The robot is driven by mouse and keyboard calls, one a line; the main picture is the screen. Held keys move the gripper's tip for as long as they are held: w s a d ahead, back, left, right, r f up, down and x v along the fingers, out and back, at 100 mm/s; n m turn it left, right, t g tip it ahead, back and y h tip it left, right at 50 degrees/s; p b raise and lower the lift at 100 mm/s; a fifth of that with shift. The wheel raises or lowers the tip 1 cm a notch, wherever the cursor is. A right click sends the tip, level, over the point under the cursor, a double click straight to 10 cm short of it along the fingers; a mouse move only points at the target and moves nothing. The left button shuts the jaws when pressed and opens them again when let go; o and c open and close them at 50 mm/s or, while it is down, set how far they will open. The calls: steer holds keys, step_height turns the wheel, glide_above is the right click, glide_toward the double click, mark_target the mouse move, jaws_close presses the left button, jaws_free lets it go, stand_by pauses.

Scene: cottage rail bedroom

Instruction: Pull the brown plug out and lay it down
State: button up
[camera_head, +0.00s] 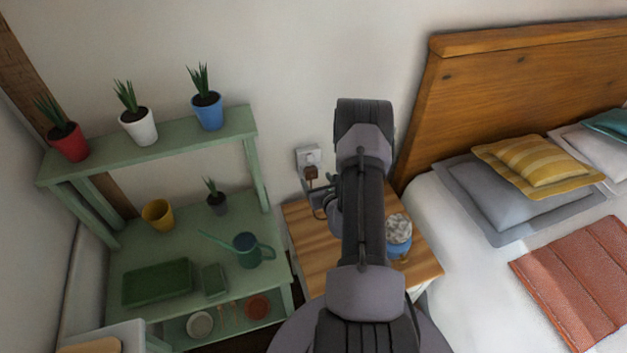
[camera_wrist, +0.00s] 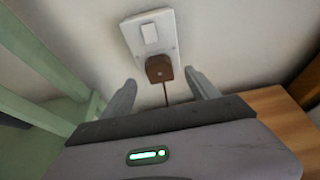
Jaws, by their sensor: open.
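The brown plug (camera_wrist: 159,68) sits in the lower part of the white wall socket (camera_wrist: 150,33), with its cord running down below it. In the head view the plug (camera_head: 311,173) shows under the white socket plate (camera_head: 308,156), just left of my arm. My gripper (camera_wrist: 160,86) is open, with one finger on each side of the plug and a gap to it on both sides. In the head view my gripper is mostly hidden by my arm, near the plug.
A wooden bedside table (camera_head: 309,237) stands below the socket, bearing a blue pot (camera_head: 399,249) with pale contents. A green potting bench (camera_head: 151,249) with pots and a watering can (camera_head: 247,250) is at left. The bed's headboard (camera_head: 520,85) is at right.

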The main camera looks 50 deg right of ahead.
mark_target(312, 174)
steer(key=x, duration=0.4)
steer(key=shift+w+b, duration=0.15)
steer(key=shift+b, duration=0.25)
steer(key=c, duration=1.5)
steer(key=shift+o, duration=0.2)
steer(key=shift+s+a+p, duration=0.15)
steer(key=shift+s+a, duration=0.3)
steer(key=shift+s, duration=0.35)
steer(key=shift+s+a+p, duration=0.15)
steer(key=shift+s+a, duration=0.25)
steer(key=shift+s, duration=0.45)
steer(key=shift+s+a+p, duration=0.15)
steer(key=shift+s+a, duration=0.3)
steer(key=shift+s, duration=0.35)
